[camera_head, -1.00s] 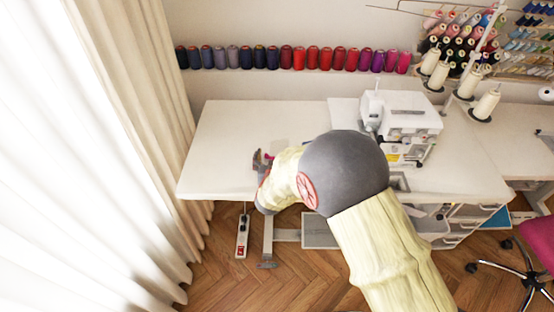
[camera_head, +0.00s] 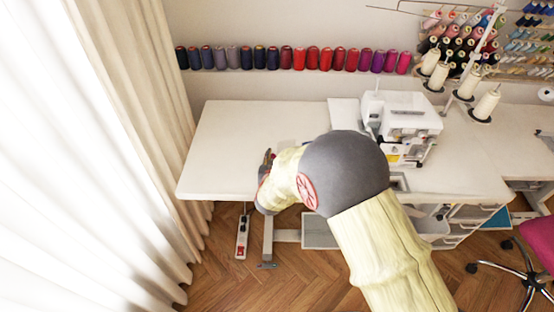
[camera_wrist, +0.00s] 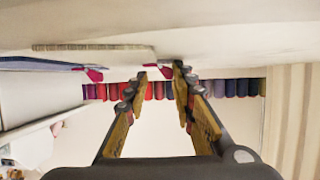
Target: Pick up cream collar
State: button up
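My gripper (camera_head: 267,157) is low over the left part of the white table (camera_head: 235,125) in the head view, mostly hidden by my arm. In the wrist view my gripper (camera_wrist: 161,73) has its two fingers apart, with a gap between the tips. A pale flat piece with a ridged edge (camera_wrist: 95,47) lies along the table surface at the upper left of the wrist view, left of the fingertips. It may be the cream collar, but I cannot tell for sure. No collar is clear in the head view.
A white sewing machine (camera_head: 408,118) stands on the table to the right. A row of thread spools (camera_head: 300,58) lines the wall behind. A curtain (camera_head: 150,130) hangs at the left. Small magenta items (camera_wrist: 93,74) and a blue flat item (camera_wrist: 35,64) show in the wrist view.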

jog(key=shift+f, duration=0.1)
jog(key=c, duration=0.5)
